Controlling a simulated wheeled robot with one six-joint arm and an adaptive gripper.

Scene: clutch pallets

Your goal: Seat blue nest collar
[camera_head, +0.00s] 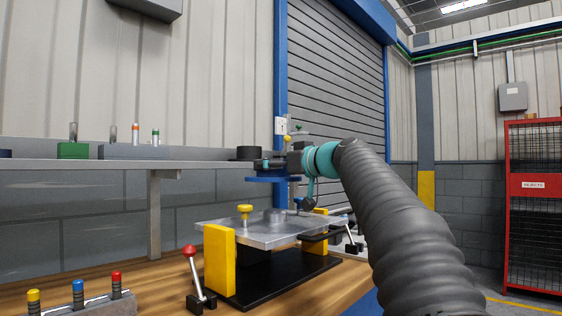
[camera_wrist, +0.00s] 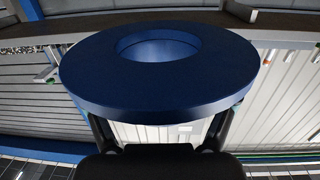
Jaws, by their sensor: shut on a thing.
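The blue collar (camera_wrist: 225,70) is a thick flat ring with a wide round hole. My gripper (camera_wrist: 160,122) is shut on its rim, one dark finger at each side. In the head view the collar (camera_head: 268,179) is level in the air at the end of my gripper (camera_head: 280,163), above and apart from the metal plate. The grey metal plate (camera_head: 225,232) has a low round raised part (camera_head: 277,215) and a yellow knob (camera_head: 244,211). I cannot tell whether the collar is directly over the raised part.
A red-knobbed lever clamp (camera_head: 194,277) stands at the front. A pin rack (camera_head: 80,305) is at lower left.

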